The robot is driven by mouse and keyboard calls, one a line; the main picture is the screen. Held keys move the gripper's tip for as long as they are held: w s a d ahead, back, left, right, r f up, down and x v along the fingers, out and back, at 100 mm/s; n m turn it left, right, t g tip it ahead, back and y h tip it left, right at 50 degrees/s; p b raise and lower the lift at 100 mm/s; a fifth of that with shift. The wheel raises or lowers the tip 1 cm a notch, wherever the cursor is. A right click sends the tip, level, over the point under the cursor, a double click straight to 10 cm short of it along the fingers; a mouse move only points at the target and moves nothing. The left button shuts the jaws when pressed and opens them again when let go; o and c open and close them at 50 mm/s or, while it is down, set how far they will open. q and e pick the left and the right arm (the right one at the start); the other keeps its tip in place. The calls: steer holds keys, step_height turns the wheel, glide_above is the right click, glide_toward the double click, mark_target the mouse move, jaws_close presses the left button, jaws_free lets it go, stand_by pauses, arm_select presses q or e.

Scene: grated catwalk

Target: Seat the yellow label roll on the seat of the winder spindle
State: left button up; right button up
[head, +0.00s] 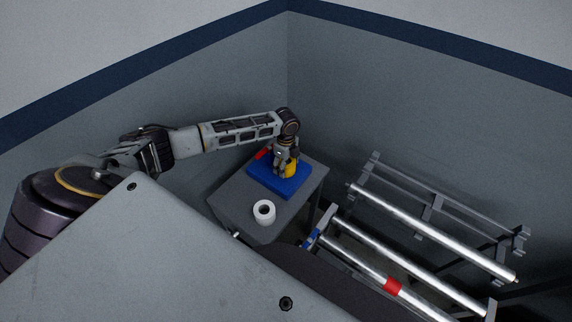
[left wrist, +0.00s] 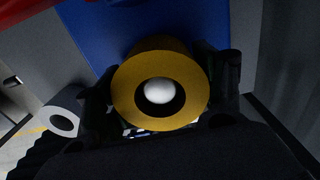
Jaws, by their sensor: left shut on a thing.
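The yellow label roll (head: 292,170) is in my left gripper (head: 286,160), above or on a blue tray (head: 262,181) on a grey table. In the left wrist view, the dark fingers close on both sides of the yellow roll (left wrist: 127,92), its ring end facing the camera. A round white shape (left wrist: 158,91) shows inside its bore; I cannot tell what it is. Silver bars stand on a rack at the right, one (head: 352,258) with a red band (head: 393,286); I cannot tell which is the winder spindle. My right gripper is not in view.
A white roll (head: 264,211) stands on the grey table (head: 235,200) in front of the blue tray. A red thing (head: 263,154) lies at the tray's back left. The metal rack (head: 430,213) stands right of the table. Walls close off the back.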

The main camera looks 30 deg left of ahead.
arm_select(q)
steer(key=o, duration=1.2)
steer(key=shift+o, duration=0.6)
steer(key=shift+r, duration=0.15)
steer(key=shift+r+p, duration=2.6)
steer(key=shift+p, duration=0.3)
steer(key=shift+r, duration=1.25)
